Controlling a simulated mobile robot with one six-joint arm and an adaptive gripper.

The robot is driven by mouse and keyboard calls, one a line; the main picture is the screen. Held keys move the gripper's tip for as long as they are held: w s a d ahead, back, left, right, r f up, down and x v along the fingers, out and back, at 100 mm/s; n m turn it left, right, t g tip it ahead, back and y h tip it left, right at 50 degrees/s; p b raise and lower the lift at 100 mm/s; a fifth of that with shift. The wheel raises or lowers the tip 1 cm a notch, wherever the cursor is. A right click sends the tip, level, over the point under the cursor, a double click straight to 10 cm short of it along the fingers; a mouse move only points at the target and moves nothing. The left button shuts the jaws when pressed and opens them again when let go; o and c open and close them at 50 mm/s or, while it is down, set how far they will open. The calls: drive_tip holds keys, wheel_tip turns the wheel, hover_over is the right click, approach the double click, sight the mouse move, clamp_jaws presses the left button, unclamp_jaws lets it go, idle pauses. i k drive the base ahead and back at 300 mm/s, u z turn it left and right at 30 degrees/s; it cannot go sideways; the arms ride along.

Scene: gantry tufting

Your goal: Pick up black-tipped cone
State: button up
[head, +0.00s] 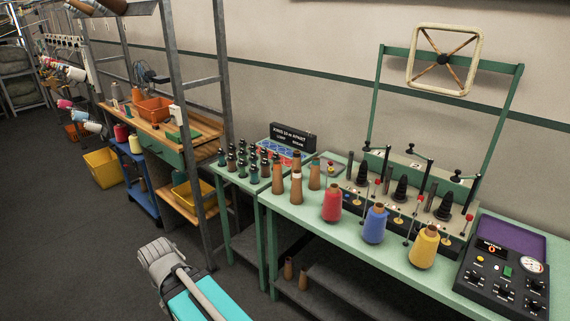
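Several brown paper cones stand upright in a group on the green table, towards its left end. They are a left cone (278,179), a front cone (296,189), a right cone (314,176) and one behind. Their tips are too small for me to tell surely which one is black. Two more brown cones, one of them here (303,279), stand on the shelf below. My grey and teal arm shows at the bottom, left of the table and apart from the cones.
Red (332,205), blue (375,226) and yellow (425,248) yarn cones stand along the front of the winding machine (360,208). A control box (503,283) is at right. Dark-topped bobbins crowd the left side table (228,183). A grey rack post (186,130) rises left of it.

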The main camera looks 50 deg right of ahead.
sight(297, 160)
drive_tip(key=z, duration=0.25)
drive_tip(key=i, duration=0.65)
drive_tip(key=z, duration=0.95)
drive_tip(key=i, duration=0.65)
drive_tip(key=z, duration=0.5)
drive_tip(key=k, duration=0.95)
drive_tip(key=z, duration=0.15)
drive_tip(key=i, duration=0.6)
drive_tip(key=u, duration=0.05)
